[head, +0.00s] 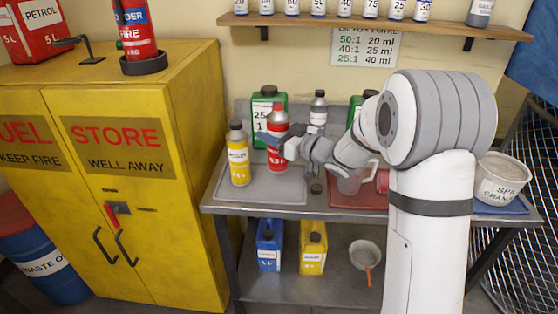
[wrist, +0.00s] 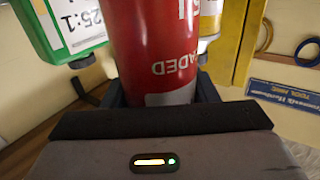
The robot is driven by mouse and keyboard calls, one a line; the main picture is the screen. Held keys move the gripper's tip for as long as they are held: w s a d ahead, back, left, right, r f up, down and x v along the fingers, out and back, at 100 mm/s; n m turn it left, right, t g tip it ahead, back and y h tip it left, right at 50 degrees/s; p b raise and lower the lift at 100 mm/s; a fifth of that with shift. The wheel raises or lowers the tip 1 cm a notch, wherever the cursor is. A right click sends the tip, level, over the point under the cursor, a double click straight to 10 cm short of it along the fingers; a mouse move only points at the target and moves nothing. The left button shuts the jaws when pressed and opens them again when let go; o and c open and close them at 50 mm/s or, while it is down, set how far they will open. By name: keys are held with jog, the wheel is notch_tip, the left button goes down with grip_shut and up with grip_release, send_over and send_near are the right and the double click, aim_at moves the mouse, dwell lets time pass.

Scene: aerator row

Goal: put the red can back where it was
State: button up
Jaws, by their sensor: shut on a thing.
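My gripper (head: 275,139) is shut around the can's upper body. In the wrist view the red can (wrist: 152,45) fills the space between the fingers, its lettering upside down. A yellow bottle (head: 239,160) with a dark cap stands left of it on the tray. A green 25:1 can (head: 267,100) stands close behind it.
A grey bottle (head: 318,112) stands behind my gripper. A clear jug (head: 349,180) and a red object (head: 382,181) are at the red tray (head: 358,200) on the right. A small dark cap (head: 316,188) lies between the trays. The yellow cabinet (head: 190,130) borders the bench's left side.

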jog(key=f, duration=0.2)
jog(key=shift+w+d+f, duration=0.3)
jog(key=shift+f, duration=0.1)
jog(key=shift+s+d+f, duration=0.1)
jog(key=shift+f, duration=0.5)
notch_tip(320, 180, down, 3)
jog(key=shift+r, duration=0.2)
jog(key=o, duration=1)
jog(key=shift+o, duration=0.2)
